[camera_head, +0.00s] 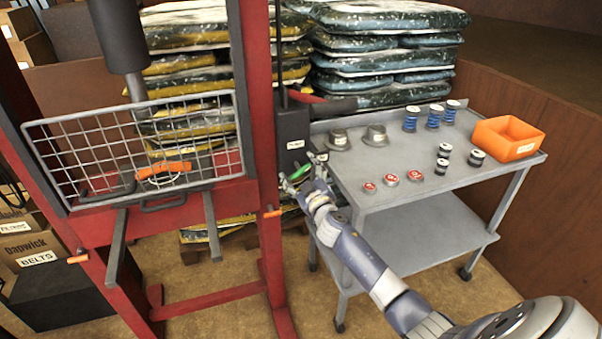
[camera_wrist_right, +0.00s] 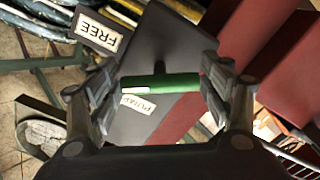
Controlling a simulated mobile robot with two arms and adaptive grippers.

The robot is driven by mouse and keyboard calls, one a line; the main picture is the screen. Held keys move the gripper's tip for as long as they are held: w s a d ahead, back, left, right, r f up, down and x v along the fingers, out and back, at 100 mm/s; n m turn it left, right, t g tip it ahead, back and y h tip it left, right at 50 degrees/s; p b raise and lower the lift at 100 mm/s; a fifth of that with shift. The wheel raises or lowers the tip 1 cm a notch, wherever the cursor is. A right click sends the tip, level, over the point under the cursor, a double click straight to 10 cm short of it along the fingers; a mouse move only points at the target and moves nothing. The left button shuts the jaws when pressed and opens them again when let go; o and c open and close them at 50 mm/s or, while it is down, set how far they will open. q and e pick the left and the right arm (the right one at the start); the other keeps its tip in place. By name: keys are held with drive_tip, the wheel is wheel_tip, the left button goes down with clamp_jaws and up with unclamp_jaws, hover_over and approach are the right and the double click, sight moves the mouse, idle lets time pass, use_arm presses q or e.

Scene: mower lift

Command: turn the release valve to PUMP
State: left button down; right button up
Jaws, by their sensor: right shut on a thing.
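The release valve is a green bar handle (camera_head: 297,174) on the black pump body (camera_head: 292,125) at the right post of the red press. My right gripper (camera_head: 302,183) is at the handle. In the right wrist view the green handle (camera_wrist_right: 160,83) lies crosswise between the two fingers, which are shut on its ends. Its white-marked end points left, between the FREE label (camera_wrist_right: 99,31) above and the PUMP label (camera_wrist_right: 136,105) just below. The PUMP label is partly covered near the handle. My left gripper is not in view.
A grey cart (camera_head: 440,190) stands right of the pump, holding springs, red-topped parts, and an orange bin (camera_head: 507,138). The red press frame (camera_head: 262,150) with its wire guard (camera_head: 140,150) is at left. Stacked bags (camera_head: 385,55) are behind.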

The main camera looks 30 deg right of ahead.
drive_tip(key=n, duration=0.5)
drive_tip(key=shift+r+n, duration=0.15)
drive_tip(key=shift+n, duration=0.15)
drive_tip(key=n, duration=0.5)
drive_tip(key=shift+n, duration=0.3)
drive_tip(key=o, duration=1.1)
drive_tip(key=shift+w+a, duration=0.15)
drive_tip(key=shift+s+f, duration=0.2)
drive_tip(key=shift+f, duration=0.05)
drive_tip(key=v, duration=1.1)
drive_tip(key=shift+s, duration=0.35)
